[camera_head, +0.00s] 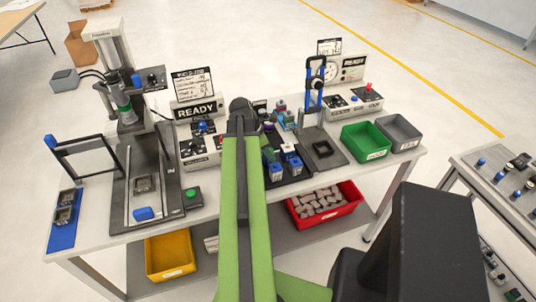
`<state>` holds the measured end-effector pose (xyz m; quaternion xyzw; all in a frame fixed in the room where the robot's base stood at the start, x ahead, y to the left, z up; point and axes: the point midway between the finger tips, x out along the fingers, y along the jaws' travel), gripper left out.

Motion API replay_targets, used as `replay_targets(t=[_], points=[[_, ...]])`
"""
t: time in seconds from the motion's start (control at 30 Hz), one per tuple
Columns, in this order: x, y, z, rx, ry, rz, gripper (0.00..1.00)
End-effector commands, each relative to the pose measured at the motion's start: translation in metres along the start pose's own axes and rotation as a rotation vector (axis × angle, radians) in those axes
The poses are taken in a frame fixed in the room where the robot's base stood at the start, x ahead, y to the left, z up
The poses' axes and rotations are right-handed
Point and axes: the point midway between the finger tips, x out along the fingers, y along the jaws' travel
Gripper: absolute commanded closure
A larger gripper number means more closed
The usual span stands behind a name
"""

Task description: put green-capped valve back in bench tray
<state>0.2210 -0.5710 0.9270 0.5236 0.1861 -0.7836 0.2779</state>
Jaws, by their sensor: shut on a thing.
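The bench tray (300,177) is dark and flat, near the middle of the bench, partly covered by my green arm. It holds several small valves, some with blue bodies (277,169) and pale or dark tops. Behind them stand more small parts with teal and reddish tops (286,119); they are too small to tell apart, and I cannot pick out the green-capped valve for sure. My arm rises from the bottom of the view to a dark joint over the bench. My gripper is hidden behind the arm, and so is anything in it.
A press station (118,90) and a black plate fill the bench's left. Right of the tray stand a blue-framed fixture (315,85), a green bin (366,142) and a grey bin (399,132). A red bin (326,211) and yellow bin (169,258) sit below. A cart (490,160) stands right.

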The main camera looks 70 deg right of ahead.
Motion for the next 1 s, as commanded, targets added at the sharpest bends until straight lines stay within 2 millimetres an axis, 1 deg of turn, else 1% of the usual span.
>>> replay_targets(t=[0.07, 0.1, 0.23, 0.53, 0.67, 0.77, 0.87, 1.0], points=[[0.004, 0.0, -0.002, 0.0, 0.0, 0.0, 1.0], [0.002, 0.0, -0.001, 0.0, 0.0, 0.0, 0.59], [0.002, 0.0, -0.001, -0.001, 0.0, 0.0, 0.42], [0.001, 0.0, -0.001, -0.001, 0.0, 0.0, 0.42], [-0.006, 0.0, 0.001, -0.002, 0.0, 0.001, 0.42], [-0.02, 0.0, 0.002, -0.002, 0.0, 0.001, 0.42], [-0.039, 0.0, 0.003, -0.003, 0.0, 0.001, 0.42], [-0.073, 0.0, 0.004, -0.004, 0.0, 0.002, 0.42]])
